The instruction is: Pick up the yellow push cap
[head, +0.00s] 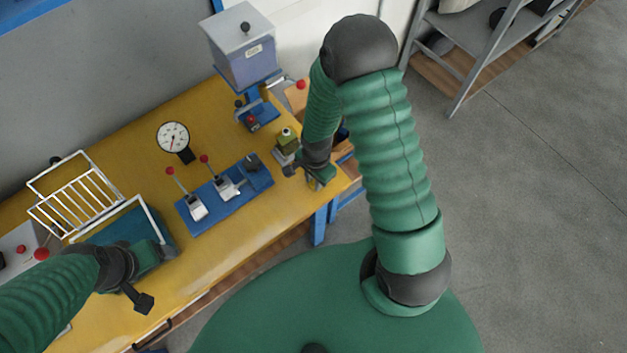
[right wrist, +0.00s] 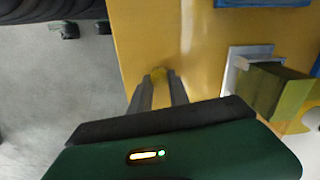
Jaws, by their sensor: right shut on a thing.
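The yellow push cap (right wrist: 160,74) shows in the right wrist view between the fingertips of my right gripper (right wrist: 159,84), which is shut on it. The cap's yellow is close to that of the bench top behind it, and the fingers hide part of it. In the head view my right gripper (head: 315,182) is at the right end of the yellow bench, by its edge; the cap is too small there to make out well. My left gripper (head: 142,300) is over the front left of the bench, and its jaw opening cannot be made out.
An olive box (head: 287,138) stands beside my right gripper; it also shows in the right wrist view (right wrist: 278,90). A blue base (head: 226,196) with red-knobbed levers, a dial gauge (head: 173,136), a white wire rack (head: 75,196) and a grey hopper (head: 242,48) stand on the bench (head: 120,145).

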